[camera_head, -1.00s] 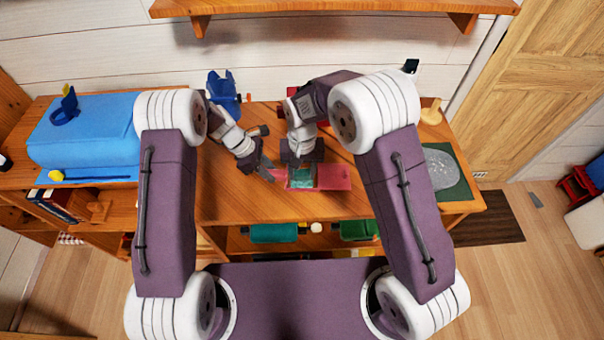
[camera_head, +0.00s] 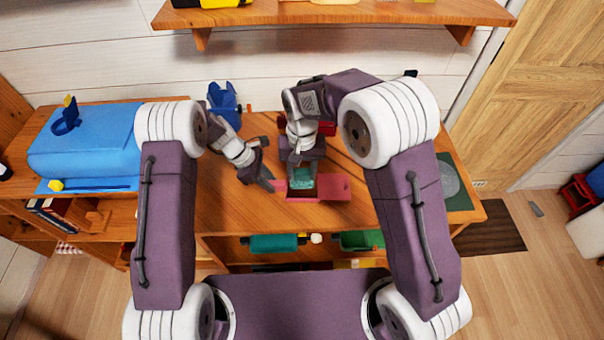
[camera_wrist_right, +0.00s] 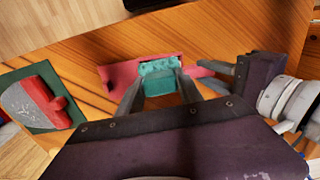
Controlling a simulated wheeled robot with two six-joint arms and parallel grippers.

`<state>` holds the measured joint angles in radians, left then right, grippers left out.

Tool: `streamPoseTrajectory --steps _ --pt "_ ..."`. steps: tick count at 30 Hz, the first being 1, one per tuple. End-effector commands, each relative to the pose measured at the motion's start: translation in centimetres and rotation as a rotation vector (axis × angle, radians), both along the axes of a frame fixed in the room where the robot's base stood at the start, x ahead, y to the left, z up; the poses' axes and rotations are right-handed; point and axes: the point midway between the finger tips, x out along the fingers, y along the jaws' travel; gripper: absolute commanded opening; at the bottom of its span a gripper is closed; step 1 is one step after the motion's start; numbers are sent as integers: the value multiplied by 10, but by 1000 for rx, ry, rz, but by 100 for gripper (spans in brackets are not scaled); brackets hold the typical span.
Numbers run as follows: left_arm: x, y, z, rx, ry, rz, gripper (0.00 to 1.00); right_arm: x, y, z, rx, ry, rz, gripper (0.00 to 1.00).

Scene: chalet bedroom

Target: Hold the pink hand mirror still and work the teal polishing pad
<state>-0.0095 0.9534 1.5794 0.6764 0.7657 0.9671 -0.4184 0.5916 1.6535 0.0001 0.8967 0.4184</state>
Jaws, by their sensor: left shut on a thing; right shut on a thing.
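The pink hand mirror (camera_head: 337,187) lies on the wooden table, its handle pointing left; it also shows in the right wrist view (camera_wrist_right: 118,76). My left gripper (camera_head: 270,185) is shut on the handle end, and its fingers reach the handle from the side in the right wrist view (camera_wrist_right: 220,69). My right gripper (camera_wrist_right: 158,88) is shut on the teal polishing pad (camera_wrist_right: 160,82), one finger on each side.
A green mat (camera_head: 462,197) with a grey piece on it lies at the table's right end. A blue holder (camera_head: 222,100) and a red object (camera_head: 327,127) stand at the back. A blue case (camera_head: 85,145) is at left. A wall shelf (camera_head: 340,12) runs above.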

Motion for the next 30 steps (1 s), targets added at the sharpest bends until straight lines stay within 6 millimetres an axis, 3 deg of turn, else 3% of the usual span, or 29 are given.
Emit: streamPoseTrajectory --steps 2,3,6,17,30 --pt "0 0 0 0 -1 0 0 0 0 0 0 0 0 0" --pt "0 0 0 0 -1 0 28 0 0 0 0 0 0 0" --pt "0 0 0 0 -1 0 50 0 0 0 0 0 0 0" --pt "1 3 5 0 -2 1 50 0 0 0 0 0 0 0" --pt "5 46 94 1 -3 0 50 0 0 0 0 0 0 0"
